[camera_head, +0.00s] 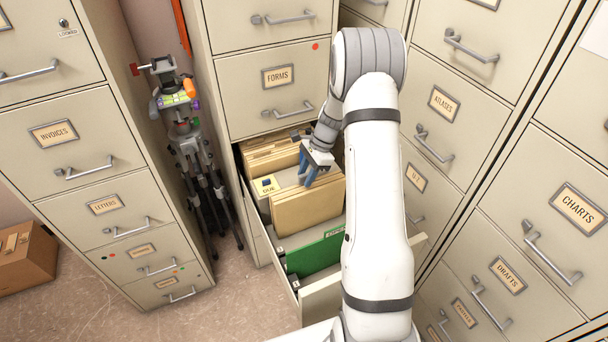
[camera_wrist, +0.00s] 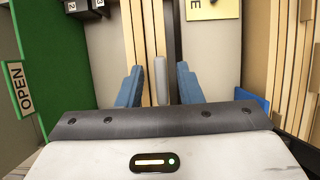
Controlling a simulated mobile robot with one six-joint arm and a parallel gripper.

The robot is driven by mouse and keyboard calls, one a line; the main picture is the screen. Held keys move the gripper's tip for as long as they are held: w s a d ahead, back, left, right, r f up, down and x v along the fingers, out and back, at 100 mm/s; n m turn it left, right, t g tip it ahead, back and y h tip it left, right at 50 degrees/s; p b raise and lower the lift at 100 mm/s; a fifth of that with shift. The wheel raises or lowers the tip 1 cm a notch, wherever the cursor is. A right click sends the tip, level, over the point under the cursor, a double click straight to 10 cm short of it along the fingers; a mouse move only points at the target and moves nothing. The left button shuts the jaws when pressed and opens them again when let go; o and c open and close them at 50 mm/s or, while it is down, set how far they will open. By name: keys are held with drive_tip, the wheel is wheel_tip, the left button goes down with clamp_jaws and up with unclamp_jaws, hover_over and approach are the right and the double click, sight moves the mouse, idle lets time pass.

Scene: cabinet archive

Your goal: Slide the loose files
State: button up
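A group of tan files (camera_head: 308,205) stands upright in the middle of the open drawer. The same files show in the wrist view (camera_wrist: 148,40) as several pale edges. My gripper (camera_head: 313,176) is over these files, pointing down. Its two blue fingers (camera_wrist: 160,88) are apart, one on each side of the file edges and a small grey piece. I cannot tell whether the fingers touch the files. A green divider (camera_head: 315,255) marked OPEN stands nearer the drawer front. A yellow card reading DUE (camera_head: 266,185) stands behind the middle files. More tan files (camera_head: 270,155) fill the back.
The open drawer (camera_head: 322,288) sticks out below the FORMS drawer (camera_head: 278,76). Closed cabinets with handles stand at the left (camera_head: 75,150) and right (camera_head: 540,200). A tripod-like stand (camera_head: 200,165) is in the left gap. A cardboard box (camera_head: 27,257) lies at far left.

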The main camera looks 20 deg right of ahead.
drive_tip(key=v, duration=0.7)
drive_tip(key=shift+r+b, duration=0.3)
drive_tip(key=shift+b, duration=0.05)
drive_tip(key=shift+w+d, duration=0.1)
